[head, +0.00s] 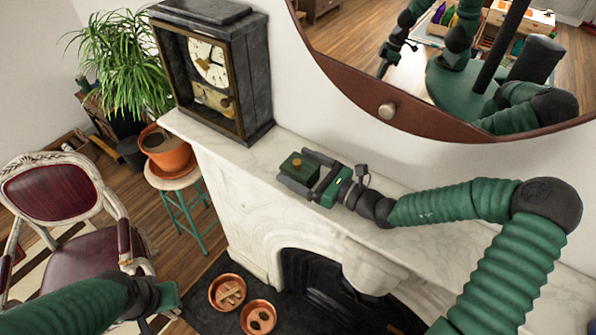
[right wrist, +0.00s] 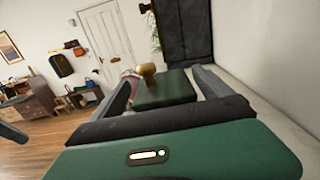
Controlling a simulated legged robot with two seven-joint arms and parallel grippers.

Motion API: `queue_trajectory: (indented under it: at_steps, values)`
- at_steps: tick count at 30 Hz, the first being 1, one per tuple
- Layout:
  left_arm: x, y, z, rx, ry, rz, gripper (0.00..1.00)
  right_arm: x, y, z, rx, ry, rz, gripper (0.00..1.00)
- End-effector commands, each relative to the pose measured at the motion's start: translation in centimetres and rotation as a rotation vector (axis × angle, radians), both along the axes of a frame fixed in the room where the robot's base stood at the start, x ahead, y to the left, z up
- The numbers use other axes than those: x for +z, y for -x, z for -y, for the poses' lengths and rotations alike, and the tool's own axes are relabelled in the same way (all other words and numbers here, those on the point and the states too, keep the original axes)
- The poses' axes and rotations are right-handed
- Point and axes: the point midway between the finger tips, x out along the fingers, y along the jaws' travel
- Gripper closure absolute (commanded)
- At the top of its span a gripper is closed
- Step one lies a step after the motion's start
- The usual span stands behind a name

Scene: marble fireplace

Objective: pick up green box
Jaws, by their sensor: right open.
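A small dark green box (head: 299,167) with a gold knob on top sits on the white marble mantel. My right gripper (head: 304,172) reaches in from the right along the mantel. It is open, with one finger on each side of the box. In the right wrist view the box (right wrist: 168,90) shows between the two grey fingers, with a gap visible near the right finger. Whether either finger touches it is unclear. My left gripper (head: 165,297) is at the lower left, away from the mantel; its jaws cannot be made out.
A black mantel clock (head: 215,75) stands left of the box on the mantel (head: 285,215). A round wood-framed mirror (head: 385,110) hangs behind.

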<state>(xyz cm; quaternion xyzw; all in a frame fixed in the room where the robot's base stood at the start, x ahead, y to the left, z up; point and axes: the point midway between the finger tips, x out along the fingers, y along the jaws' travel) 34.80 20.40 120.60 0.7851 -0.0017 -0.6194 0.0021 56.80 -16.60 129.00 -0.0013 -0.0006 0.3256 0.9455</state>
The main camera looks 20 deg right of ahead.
Motion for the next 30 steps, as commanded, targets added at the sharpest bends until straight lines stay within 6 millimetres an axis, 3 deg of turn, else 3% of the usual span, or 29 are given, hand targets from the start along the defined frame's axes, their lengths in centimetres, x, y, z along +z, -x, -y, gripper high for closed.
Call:
queue_trajectory:
  at_steps: [5, 23, 30]
  values:
    - [-0.10, 0.02, 0.00, 0.000, 0.000, -0.001, 1.00, -0.15, -0.08, 0.12, -0.001, 0.001, -0.001, 0.12]
    - [-0.10, 0.02, 0.00, 0.000, 0.000, -0.001, 1.00, -0.11, -0.03, 0.14, -0.001, -0.001, -0.001, 0.91]
    - [-0.12, 0.01, 0.00, 0.000, 0.000, -0.001, 1.00, 0.00, -0.05, 0.11, -0.001, -0.001, 0.002, 0.91]
